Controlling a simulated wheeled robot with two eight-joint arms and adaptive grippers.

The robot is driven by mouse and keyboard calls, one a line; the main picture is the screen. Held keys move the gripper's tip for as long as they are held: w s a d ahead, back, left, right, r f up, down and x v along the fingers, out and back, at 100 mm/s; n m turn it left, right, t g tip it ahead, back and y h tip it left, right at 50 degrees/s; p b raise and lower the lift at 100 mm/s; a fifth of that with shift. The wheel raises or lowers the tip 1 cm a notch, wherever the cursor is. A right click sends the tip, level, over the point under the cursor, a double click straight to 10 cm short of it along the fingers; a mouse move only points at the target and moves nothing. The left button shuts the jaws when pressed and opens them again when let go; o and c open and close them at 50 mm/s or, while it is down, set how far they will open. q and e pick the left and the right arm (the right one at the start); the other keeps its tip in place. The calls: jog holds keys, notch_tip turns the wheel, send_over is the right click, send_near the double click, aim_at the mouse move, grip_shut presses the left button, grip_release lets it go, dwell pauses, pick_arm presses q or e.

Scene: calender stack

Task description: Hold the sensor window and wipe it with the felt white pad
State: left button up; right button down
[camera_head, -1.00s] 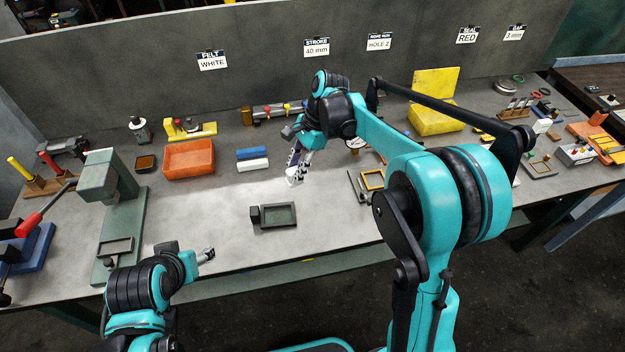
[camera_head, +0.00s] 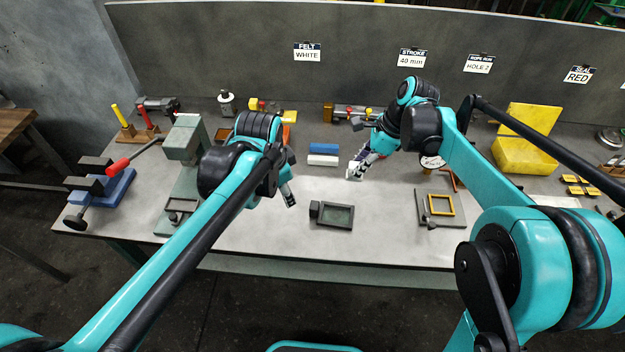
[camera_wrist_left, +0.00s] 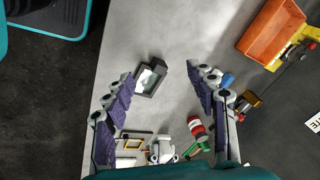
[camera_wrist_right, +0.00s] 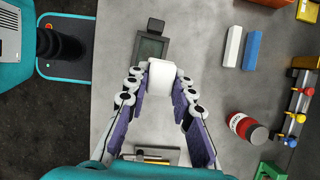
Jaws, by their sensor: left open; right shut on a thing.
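The sensor window (camera_head: 338,215) is a dark frame with a greenish pane and a block at its left end, lying flat on the bench. It also shows in the left wrist view (camera_wrist_left: 150,78) and the right wrist view (camera_wrist_right: 151,47). My right gripper (camera_head: 357,168) is shut on a white pad (camera_wrist_right: 162,76), above the bench behind the window; the pad overlaps the window's near edge in the right wrist view.
A blue block (camera_head: 323,148) and a white block (camera_head: 323,160) lie behind the window. A yellow-framed tray (camera_head: 440,206) lies right. A green press (camera_head: 185,150) stands left. A sign (camera_head: 307,52) reads FELT WHITE. Bench around the window is clear.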

aim_at(312, 204)
pick_arm(q)
jog(key=w+d+f+m+g, duration=0.3)
jog(key=w+d+f+m, duration=0.3)
jog(key=w+f+m, duration=0.15)
jog(key=shift+m, duration=0.45)
jog(key=f, duration=1.1)
jog(key=shift+w+d+f, duration=0.15)
jog(key=shift+w+d, duration=0.15)
grip_shut()
